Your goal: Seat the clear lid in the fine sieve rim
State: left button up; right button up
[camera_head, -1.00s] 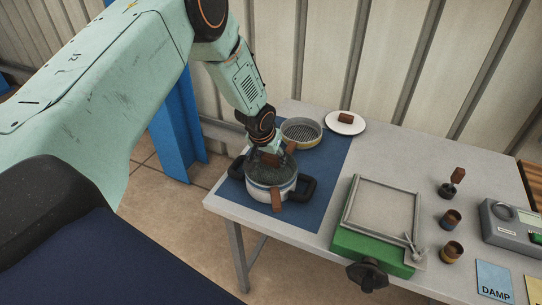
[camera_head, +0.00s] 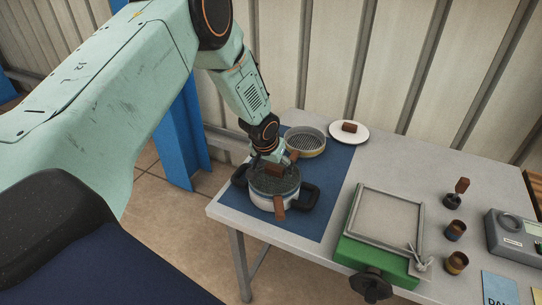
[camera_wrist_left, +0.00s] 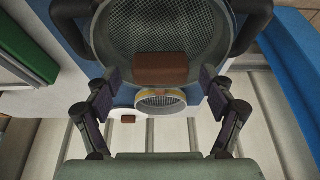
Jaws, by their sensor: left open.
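The fine sieve (camera_head: 272,200) is a round pale vessel with dark mesh and brown tabs, between black side handles on the blue mat. The clear lid shows mainly by its brown block knob (camera_head: 273,169), above the mesh. The knob (camera_wrist_left: 160,68) also shows in the left wrist view, in front of the mesh (camera_wrist_left: 165,25). I cannot tell whether the lid's edge lies level inside the rim. My left gripper (camera_head: 270,163) is open over the sieve. In the left wrist view its fingers (camera_wrist_left: 160,75) stand on both sides of the knob, with gaps. My right gripper is not in view.
A coarser sieve (camera_head: 305,150) stands behind, close to my left wrist. A white plate (camera_head: 361,137) holds a brown block. A green press with a grey frame (camera_head: 364,243) is to the right. Small cups (camera_head: 456,231) and a grey device stand further right.

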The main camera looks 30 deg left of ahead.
pick_arm(q)
jog(key=v, duration=1.1)
jog(key=shift+a+r, duration=0.1)
jog(key=shift+x, duration=5.95)
jog(key=shift+r, duration=0.15)
